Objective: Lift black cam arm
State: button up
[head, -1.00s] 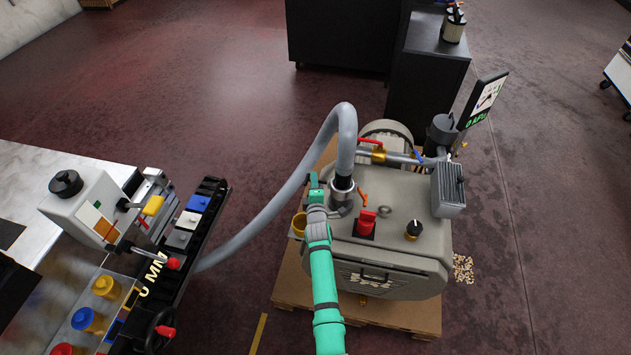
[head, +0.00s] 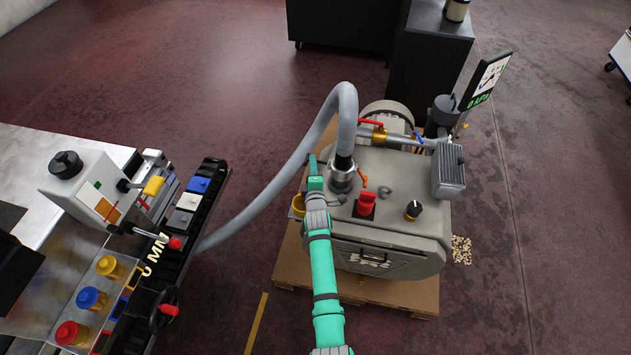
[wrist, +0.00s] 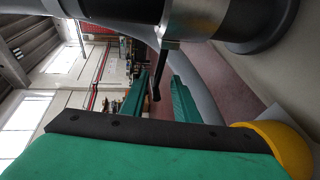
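The black cam arm (wrist: 157,85) hangs from the metal coupling collar in the wrist view, a thin dark lever with a rounded end. My gripper (wrist: 161,88) has its two green fingers apart, and the lever's end appears in the gap between them. I cannot tell whether either finger touches it. In the head view my gripper (head: 314,170) is just left of the metal coupling (head: 342,180) at the hose end on the pump. The black arm is not clear there. An orange lever (head: 363,177) shows on the coupling's right side.
The grey hose (head: 300,150) arches over from the coupling to the left. A yellow cup (head: 298,205) is close beside my gripper. A red knob (head: 367,201) and black knob (head: 413,210) stand on the pump (head: 400,180). The vacuum table (head: 190,235) is left.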

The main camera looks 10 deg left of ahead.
jog(key=v, duration=0.8)
jog(key=shift+d, duration=0.25)
jog(key=shift+f, duration=0.15)
dwell(0.6)
